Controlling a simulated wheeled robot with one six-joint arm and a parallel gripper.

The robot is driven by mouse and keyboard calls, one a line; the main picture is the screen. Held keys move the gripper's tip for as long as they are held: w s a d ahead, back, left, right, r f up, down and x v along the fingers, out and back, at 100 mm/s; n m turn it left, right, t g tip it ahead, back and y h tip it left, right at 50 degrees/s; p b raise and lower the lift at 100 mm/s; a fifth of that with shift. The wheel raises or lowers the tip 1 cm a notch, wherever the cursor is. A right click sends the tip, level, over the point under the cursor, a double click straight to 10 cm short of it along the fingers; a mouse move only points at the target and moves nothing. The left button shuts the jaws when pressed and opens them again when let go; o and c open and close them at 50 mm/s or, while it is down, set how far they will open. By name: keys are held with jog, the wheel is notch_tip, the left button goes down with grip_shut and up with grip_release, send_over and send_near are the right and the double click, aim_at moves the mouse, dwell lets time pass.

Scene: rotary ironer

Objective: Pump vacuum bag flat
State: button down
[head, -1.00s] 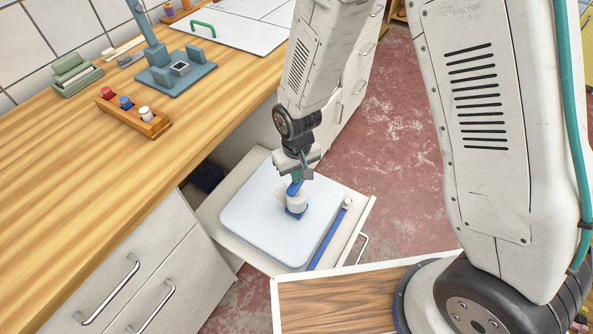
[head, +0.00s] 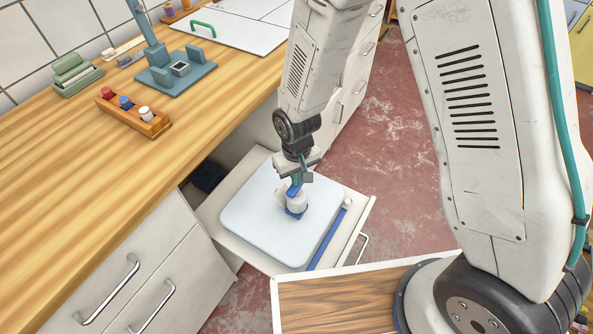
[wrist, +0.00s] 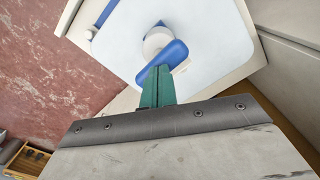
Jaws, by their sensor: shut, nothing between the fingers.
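The vacuum bag (head: 260,227) is a pale, flat, rounded rectangle lying in an open drawer (head: 214,222). A blue strip (head: 328,240) runs along its right edge. A white pump (head: 297,202) with a blue base and blue handle stands on the bag; it also shows in the wrist view (wrist: 156,40). My gripper (head: 296,182) is right above the pump, its green fingers (wrist: 158,77) closed together with nothing between them. In the wrist view the fingertips are at the edge of the blue handle (wrist: 162,62). I cannot tell whether they touch it.
A wooden counter (head: 60,180) runs along the left, with a rack of spools (head: 133,111) and a blue-grey stand (head: 172,72). Closed drawers (head: 140,285) are below it. A wood-topped surface (head: 335,303) is in front. Red floor (head: 385,150) is clear to the right.

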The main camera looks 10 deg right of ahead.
jog(key=shift+f, duration=2.3)
jog(key=shift+r, duration=2.3)
jog(key=shift+r, duration=3.5)
